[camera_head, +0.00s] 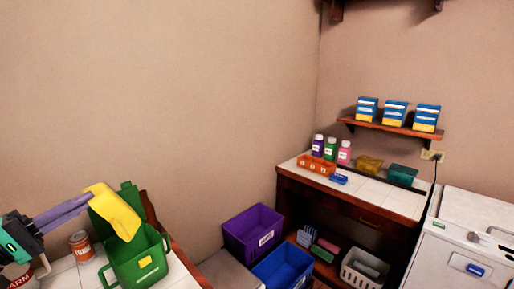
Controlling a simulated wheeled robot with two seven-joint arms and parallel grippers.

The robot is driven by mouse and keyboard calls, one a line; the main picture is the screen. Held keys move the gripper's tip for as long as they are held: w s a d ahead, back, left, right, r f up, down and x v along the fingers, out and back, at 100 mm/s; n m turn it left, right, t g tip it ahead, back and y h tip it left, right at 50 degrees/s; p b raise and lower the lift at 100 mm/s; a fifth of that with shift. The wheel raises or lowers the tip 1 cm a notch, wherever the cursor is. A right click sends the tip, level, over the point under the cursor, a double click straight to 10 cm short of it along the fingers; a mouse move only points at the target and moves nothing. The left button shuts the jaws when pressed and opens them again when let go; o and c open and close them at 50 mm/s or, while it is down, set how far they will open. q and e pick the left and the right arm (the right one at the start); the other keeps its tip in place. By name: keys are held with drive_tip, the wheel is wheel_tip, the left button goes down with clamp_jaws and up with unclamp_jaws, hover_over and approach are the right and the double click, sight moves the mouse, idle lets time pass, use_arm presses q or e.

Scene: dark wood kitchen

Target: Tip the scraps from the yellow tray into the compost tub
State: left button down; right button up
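The yellow tray (117,212) is steeply tilted at the lower left, its low end over the opening of the green compost tub (135,268). The tub stands on the white tiled counter with its green lid (132,196) raised behind the tray. A small yellow patch is on the tub's front. My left gripper (86,202) comes in from the left, its purple fingers shut on the tray's upper left end. I cannot make out any scraps; the tub's inside is mostly hidden. My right gripper is not in view.
A labelled can (82,246) stands on the counter, left of the tub. A purple crate (254,232) and a blue crate (284,268) are to the right, below counter height. Bottles and small boxes stand on the far counter (388,199).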

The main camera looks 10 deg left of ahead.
use_arm(q)
drive_tip(key=w+d, duration=0.1)
drive_tip(key=w, duration=0.1)
drive_tip(key=w+d+f, duration=0.1)
drive_tip(key=w, duration=0.2)
drive_tip(key=w+d+f, duration=0.1)
drive_tip(key=w, duration=0.2)
drive_tip(key=shift+d+f, duration=0.25)
drive_tip(key=shift+d, duration=0.05)
drive_tip(key=w+d+f+n+t+y, duration=0.25)
drive_tip(key=w+d+f, duration=0.65)
drive_tip(key=d+f, duration=0.5)
drive_tip(key=s+d+f+n+y, duration=0.1)
drive_tip(key=s+d+f+y, duration=0.15)
drive_tip(key=d+f, duration=0.2)
drive_tip(key=s+d+f+y, duration=0.1)
drive_tip(key=s+d+f, duration=0.2)
drive_tip(key=f, duration=0.3)
drive_tip(key=s+d+f+n+y, duration=0.1)
drive_tip(key=s+d+f+y, duration=0.15)
drive_tip(key=s+d, duration=0.35)
drive_tip(key=s+d+f+n+y, duration=0.2)
drive_tip(key=s+d+f, duration=0.1)
drive_tip(key=s, duration=0.4)
drive_tip(key=a+f+b, duration=0.2)
drive_tip(key=a, duration=0.8)
drive_tip(key=shift+s+f+b, duration=0.15)
drive_tip(key=shift+f+b, duration=0.1)
drive_tip(key=shift+b, duration=0.1)
